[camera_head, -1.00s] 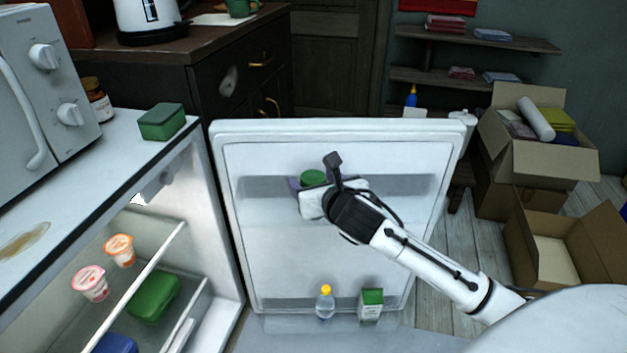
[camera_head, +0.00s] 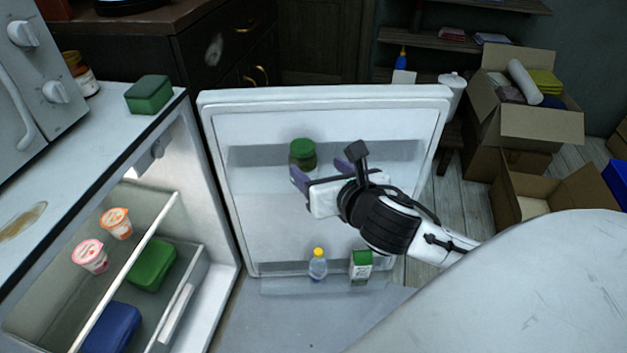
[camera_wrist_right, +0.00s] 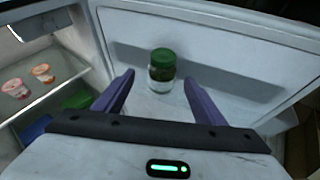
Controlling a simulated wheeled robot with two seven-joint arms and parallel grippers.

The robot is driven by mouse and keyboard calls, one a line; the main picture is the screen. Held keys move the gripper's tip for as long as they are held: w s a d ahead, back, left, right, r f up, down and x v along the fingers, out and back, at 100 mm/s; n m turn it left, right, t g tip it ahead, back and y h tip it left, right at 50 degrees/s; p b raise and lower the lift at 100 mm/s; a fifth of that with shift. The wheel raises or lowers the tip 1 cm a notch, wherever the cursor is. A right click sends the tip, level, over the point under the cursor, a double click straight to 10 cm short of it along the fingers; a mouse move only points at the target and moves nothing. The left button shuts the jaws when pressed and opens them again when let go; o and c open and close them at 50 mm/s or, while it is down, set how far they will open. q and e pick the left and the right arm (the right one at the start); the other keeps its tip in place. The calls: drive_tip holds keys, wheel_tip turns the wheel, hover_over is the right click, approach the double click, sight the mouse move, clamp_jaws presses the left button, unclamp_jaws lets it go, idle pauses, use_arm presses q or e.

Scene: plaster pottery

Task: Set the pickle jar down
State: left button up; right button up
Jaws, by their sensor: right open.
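In the right wrist view the jar (camera_wrist_right: 162,66) shows beyond and between the two open fingertips (camera_wrist_right: 158,80), apart from both. My left gripper is not in view.
The lower door shelf holds a yellow-capped bottle (camera_head: 317,265) and a green-and-white carton (camera_head: 361,266). Inside the fridge are yogurt cups (camera_head: 90,256) and a green container (camera_head: 151,264). Cardboard boxes (camera_head: 545,125) stand at the right.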

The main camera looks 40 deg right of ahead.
drive_tip(key=s+a+f+m+g+y, duration=0.2)
drive_tip(key=s+a+f+m+y, duration=0.1)
drive_tip(key=s+a+f+m, duration=0.5)
drive_tip(key=s+a+f+m+g+y, duration=0.2)
drive_tip(key=s+a+f+m, duration=0.6)
drive_tip(key=f+m, duration=0.7)
drive_tip(key=shift+s+a+f+m+y, duration=0.3)
drive_tip(key=shift+m+y, duration=0.4)
drive_tip(key=shift+m, duration=2.7)
drive_tip(key=shift+r, duration=0.1)
